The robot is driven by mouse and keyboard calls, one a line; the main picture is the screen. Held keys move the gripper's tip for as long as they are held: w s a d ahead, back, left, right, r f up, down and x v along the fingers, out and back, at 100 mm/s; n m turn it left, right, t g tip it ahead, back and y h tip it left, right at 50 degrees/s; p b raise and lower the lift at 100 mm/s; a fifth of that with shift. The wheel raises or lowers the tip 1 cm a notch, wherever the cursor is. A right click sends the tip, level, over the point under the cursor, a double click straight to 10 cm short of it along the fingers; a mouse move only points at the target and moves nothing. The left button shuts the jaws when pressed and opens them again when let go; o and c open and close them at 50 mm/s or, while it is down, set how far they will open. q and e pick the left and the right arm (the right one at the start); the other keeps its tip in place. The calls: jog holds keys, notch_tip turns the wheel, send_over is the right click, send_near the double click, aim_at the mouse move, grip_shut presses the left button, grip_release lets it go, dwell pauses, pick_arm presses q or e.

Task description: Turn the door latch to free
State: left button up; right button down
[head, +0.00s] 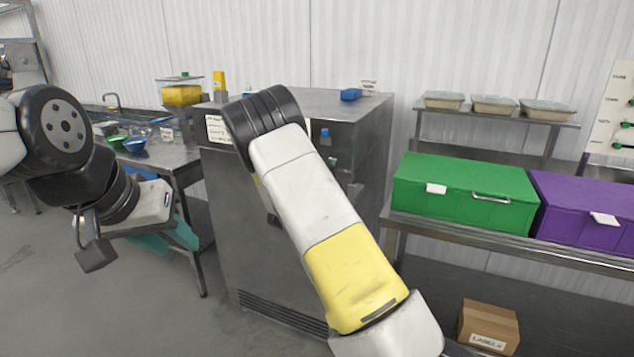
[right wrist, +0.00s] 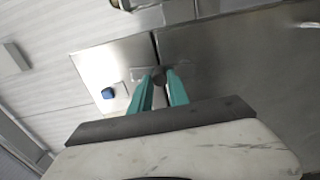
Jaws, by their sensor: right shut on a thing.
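The door latch (right wrist: 159,80) shows in the right wrist view as a dark knob on a small plate beside the seam of the steel cabinet (head: 230,250). My right gripper (right wrist: 160,84) is shut on the latch, with one teal finger on each side. In the head view my right arm crosses in front of the cabinet and hides the latch and that gripper. My left gripper (head: 180,234) hangs at the left, away from the cabinet, its teal fingers seen edge-on, so their gap cannot be told.
A blue knob (head: 325,136) sits on the cabinet. A blue item (head: 351,95) and a yellow-filled container (head: 181,95) stand at the back. A green box (head: 460,190) and a purple box (head: 585,215) stand on the right bench. A cardboard box (head: 488,325) is below. Floor at left is clear.

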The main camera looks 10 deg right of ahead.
jog(key=shift+w+a+n, duration=0.3)
jog(key=shift+a+n, duration=0.2)
jog(key=shift+n, duration=0.6)
jog(key=c, duration=1.3)
grip_release()
jog(key=shift+o, duration=0.2)
jog(key=shift+s, duration=0.1)
jog(key=v, duration=0.7)
jog(key=shift+s+a, duration=0.25)
